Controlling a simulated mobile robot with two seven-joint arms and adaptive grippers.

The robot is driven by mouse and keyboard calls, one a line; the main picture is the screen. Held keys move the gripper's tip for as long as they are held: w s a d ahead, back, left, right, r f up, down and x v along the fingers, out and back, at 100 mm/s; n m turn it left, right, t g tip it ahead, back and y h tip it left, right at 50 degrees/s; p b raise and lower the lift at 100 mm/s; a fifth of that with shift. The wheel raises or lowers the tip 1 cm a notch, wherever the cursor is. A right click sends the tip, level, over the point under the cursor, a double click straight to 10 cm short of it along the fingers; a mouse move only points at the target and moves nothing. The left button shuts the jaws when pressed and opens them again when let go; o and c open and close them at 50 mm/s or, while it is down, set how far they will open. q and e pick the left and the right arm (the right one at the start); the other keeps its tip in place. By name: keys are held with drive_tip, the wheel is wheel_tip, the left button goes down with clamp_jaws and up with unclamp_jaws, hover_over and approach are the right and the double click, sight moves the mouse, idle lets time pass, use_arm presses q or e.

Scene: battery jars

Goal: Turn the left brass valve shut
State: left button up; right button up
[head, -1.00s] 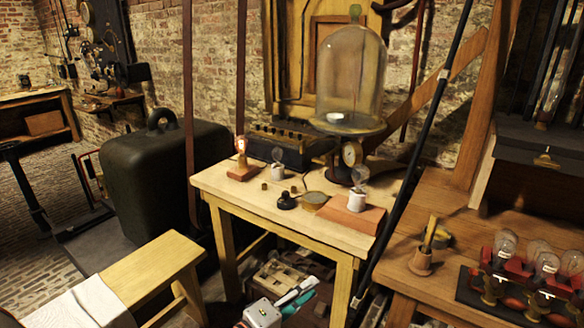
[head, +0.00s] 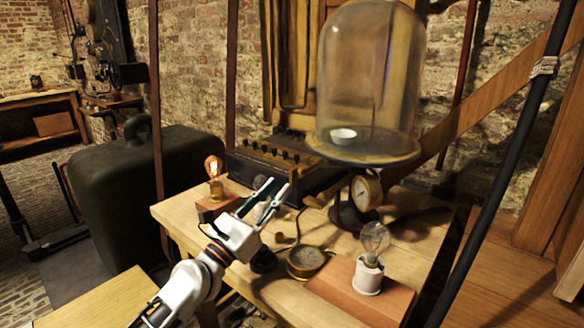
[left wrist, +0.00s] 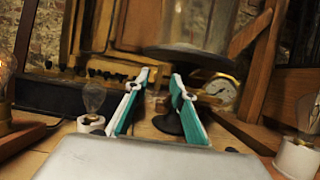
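The glass bell jar (head: 366,75) stands on a dark round plate (head: 362,150) with a brass-rimmed gauge (head: 366,191) below it. A small brass piece, apparently the left valve (head: 318,201), shows left of the gauge on the pump stand; its handle angle is too small to tell. My left gripper (head: 275,187) is open and empty above the table, left of that piece and apart from it. In the left wrist view, the gripper's green-lined fingers (left wrist: 160,82) point towards the pump stand (left wrist: 170,121), with the gauge (left wrist: 221,90) right of them. My right gripper is out of view.
A lit bulb (head: 213,168) stands at the table's left; an unlit bulb (left wrist: 93,98) is close left of my fingers. Another bulb (head: 374,240) stands on a reddish block (head: 345,290) at front right. A round brass instrument (head: 306,261) lies near the front. A dark box (head: 280,172) is behind.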

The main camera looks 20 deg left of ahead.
sight(290, 174)
use_arm(q)
drive_tip(key=x, duration=0.7)
drive_tip(key=shift+w+d+r+p, duration=0.15)
drive_tip(key=shift+r+p, duration=0.1)
drive_tip(key=shift+p, duration=0.15)
clamp_jaws()
